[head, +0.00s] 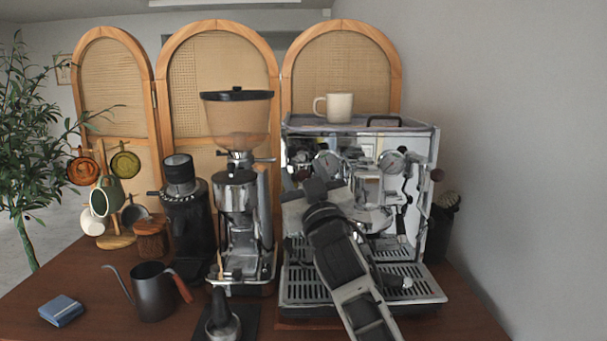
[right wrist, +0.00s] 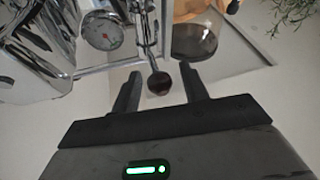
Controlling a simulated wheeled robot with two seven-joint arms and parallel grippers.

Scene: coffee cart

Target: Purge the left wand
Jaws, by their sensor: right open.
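The espresso machine (head: 430,150) stands at the right of the counter. My right arm reaches up in front of it, with the right gripper (head: 312,188) at the machine's left front. In the right wrist view, the right gripper (right wrist: 161,75) is open and empty. A dark ball knob on a chrome lever (right wrist: 159,83) appears between its fingers, with no visible contact on either side. A pressure gauge (right wrist: 103,31) is left of the lever. I cannot make out the left wand; my arm covers much of that area. My left gripper is not in view.
A chrome grinder (head: 238,205) and a black grinder (head: 188,215) stand left of the machine. A gooseneck kettle (head: 153,290) and a blue box (head: 61,311) are at the front left. A cup (head: 339,107) sits on the machine. The drip tray (head: 410,291) is below my arm.

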